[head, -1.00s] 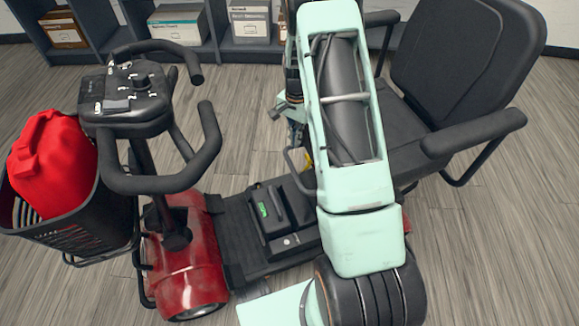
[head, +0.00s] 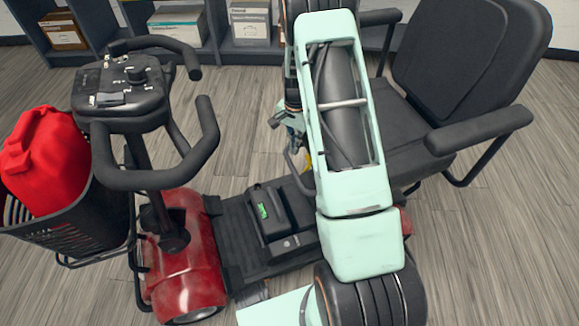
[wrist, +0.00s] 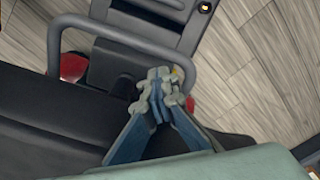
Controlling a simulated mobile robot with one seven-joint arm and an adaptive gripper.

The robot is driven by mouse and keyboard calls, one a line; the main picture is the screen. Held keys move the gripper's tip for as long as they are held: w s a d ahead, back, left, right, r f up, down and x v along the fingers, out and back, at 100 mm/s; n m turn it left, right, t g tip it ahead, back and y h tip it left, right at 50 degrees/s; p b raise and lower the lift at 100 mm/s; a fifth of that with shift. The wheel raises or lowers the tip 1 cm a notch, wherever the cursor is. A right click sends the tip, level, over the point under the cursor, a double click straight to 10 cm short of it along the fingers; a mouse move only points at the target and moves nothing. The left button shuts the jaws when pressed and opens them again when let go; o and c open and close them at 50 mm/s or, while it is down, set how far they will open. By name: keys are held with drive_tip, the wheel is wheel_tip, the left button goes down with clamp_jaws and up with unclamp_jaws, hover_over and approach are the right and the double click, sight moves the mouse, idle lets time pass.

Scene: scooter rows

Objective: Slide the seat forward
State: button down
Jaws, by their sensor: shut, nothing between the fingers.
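The scooter's black seat (head: 395,128) has a tall backrest (head: 455,60) and armrests, at the right of the head view. Its dark edge fills the lower left of the wrist view (wrist: 50,140). A grey bent bar (wrist: 125,22) loops out from under the seat's front; part of it shows in the head view (head: 292,165). My gripper (wrist: 160,84) is shut and empty, its tips over the dark area by the seat's front edge, inside or above the bar's loop; I cannot tell if they touch anything. In the head view my arm partly hides the gripper and seat front.
The tiller with black handlebars (head: 125,95) and a basket holding a red container (head: 45,160) stand at the left. A black box (head: 270,212) sits on the footboard. Shelves with boxes (head: 175,25) line the back. Wood floor is open at the right.

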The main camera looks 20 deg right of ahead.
drive_tip(key=f, duration=0.1)
drive_tip(key=f+b, duration=0.1)
drive_tip(key=shift+s+d+f, duration=0.3)
drive_tip(key=shift+d+f, duration=0.1)
drive_tip(key=shift+a, duration=0.1)
drive_tip(key=shift+s+a+f, duration=0.1)
drive_tip(key=shift+a+f, duration=0.05)
drive_tip(key=shift+a, duration=5.3)
wheel_tip(320, 180, up, 17)
drive_tip(key=d+p, duration=0.1)
drive_tip(key=p, duration=1.1)
drive_tip(key=shift+w+d+r, duration=0.2)
drive_tip(key=shift+w+d, duration=0.05)
